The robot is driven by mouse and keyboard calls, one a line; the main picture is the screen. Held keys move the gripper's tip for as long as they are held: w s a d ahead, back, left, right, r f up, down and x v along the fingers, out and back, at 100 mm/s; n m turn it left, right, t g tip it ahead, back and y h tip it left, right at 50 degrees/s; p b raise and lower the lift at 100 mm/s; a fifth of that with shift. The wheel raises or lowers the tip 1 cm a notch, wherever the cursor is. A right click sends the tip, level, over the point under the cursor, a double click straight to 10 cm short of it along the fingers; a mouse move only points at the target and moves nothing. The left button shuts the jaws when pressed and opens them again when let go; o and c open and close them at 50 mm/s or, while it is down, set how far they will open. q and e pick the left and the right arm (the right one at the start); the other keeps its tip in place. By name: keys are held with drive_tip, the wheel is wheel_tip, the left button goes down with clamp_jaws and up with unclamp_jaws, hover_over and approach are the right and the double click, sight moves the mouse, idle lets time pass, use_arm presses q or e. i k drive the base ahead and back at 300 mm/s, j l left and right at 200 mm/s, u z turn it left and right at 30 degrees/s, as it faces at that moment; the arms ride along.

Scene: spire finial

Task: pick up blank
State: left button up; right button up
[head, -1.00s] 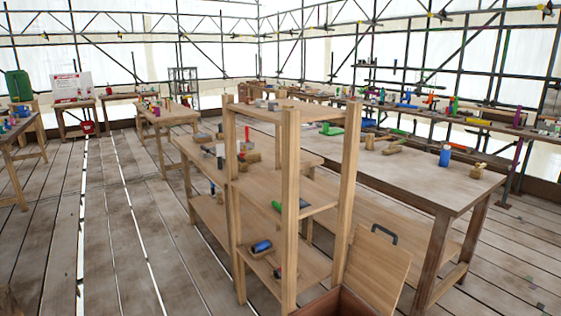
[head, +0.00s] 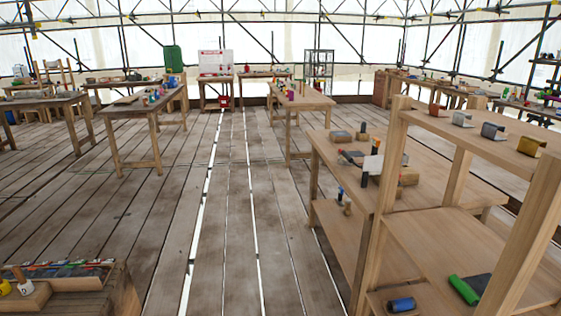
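I cannot tell which object is the blank. Small wooden blocks lie on the workbench (head: 440,185) at centre right, among them a block (head: 408,177) near its middle. Beside it a pale upright plate (head: 373,164) and dark tools stand close together. Grey-topped blocks (head: 341,137) lie toward its far end. Neither of my grippers is in view.
A wooden shelf unit (head: 545,205) stands close at right, with metal pieces (head: 492,131) on top and green (head: 464,290) and blue (head: 401,304) items lower down. A low bench (head: 100,290) fills the lower left corner. The plank floor (head: 235,220) between is clear.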

sight(353, 153)
drive_tip(key=i+u, duration=0.2)
drive_tip(key=i, duration=1.2)
